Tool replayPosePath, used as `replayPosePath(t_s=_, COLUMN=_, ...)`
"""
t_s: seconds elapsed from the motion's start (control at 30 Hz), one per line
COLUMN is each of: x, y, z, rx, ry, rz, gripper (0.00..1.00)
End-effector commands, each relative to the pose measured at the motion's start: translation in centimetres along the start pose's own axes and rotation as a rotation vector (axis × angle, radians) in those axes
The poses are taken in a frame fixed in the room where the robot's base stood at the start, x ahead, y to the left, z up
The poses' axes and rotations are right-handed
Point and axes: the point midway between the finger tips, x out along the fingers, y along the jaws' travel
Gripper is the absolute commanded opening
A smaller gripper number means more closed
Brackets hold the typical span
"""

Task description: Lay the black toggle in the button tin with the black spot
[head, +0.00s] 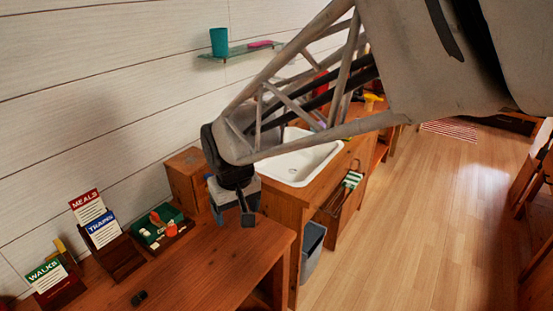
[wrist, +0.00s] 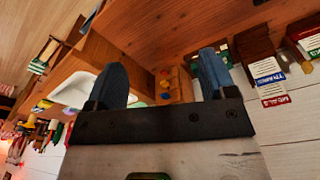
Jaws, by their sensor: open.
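A small black object (head: 139,298), which looks like the black toggle, lies on the wooden desk near the bottom edge of the head view. My gripper (head: 233,212) is above the right part of the desk, well apart from that object. In the wrist view my gripper (wrist: 162,72) has its two blue-grey fingers spread, with nothing held between them. I cannot make out a button tin with a black spot in either view.
Card holders (head: 122,257) and a green box (head: 158,228) of small items line the desk's wall side. A wooden box (head: 187,180) stands behind; a white sink (head: 300,160) is beyond. The desk's middle (head: 215,262) is clear.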

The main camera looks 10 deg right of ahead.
Motion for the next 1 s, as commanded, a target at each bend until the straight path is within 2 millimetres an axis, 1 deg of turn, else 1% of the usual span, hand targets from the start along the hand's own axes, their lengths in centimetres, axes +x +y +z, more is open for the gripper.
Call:
replayPosePath(t_s=0.03, x=-0.9, y=1.4, z=1.3, rx=0.029, ry=0.01, rz=0.004, gripper=0.77)
replayPosePath(t_s=0.1, x=-1.9, y=2.9, z=3.1, rx=0.063, ry=0.02, rz=0.009, gripper=0.77)
replayPosePath(t_s=0.17, x=-2.7, y=4.2, z=4.6, rx=0.092, ry=0.028, rz=0.014, gripper=0.77)
replayPosePath(t_s=0.3, x=-4.3, y=6.7, z=8.4, rx=0.161, ry=0.048, rz=0.025, gripper=0.77)
replayPosePath(t_s=0.5, x=-6.1, y=9.3, z=14.0, rx=0.258, ry=0.076, rz=0.044, gripper=0.77)
replayPosePath(t_s=0.6, x=-6.6, y=10.1, z=16.5, rx=0.3, ry=0.086, rz=0.053, gripper=0.77)
replayPosePath(t_s=0.7, x=-6.9, y=10.6, z=18.4, rx=0.333, ry=0.095, rz=0.061, gripper=0.77)
replayPosePath(t_s=0.8, x=-7.1, y=10.9, z=19.8, rx=0.355, ry=0.102, rz=0.066, gripper=0.77)
replayPosePath(t_s=0.9, x=-7.1, y=11.0, z=20.5, rx=0.368, ry=0.104, rz=0.069, gripper=0.77)
replayPosePath(t_s=1.0, x=-7.1, y=11.1, z=20.7, rx=0.372, ry=0.104, rz=0.07, gripper=0.77)
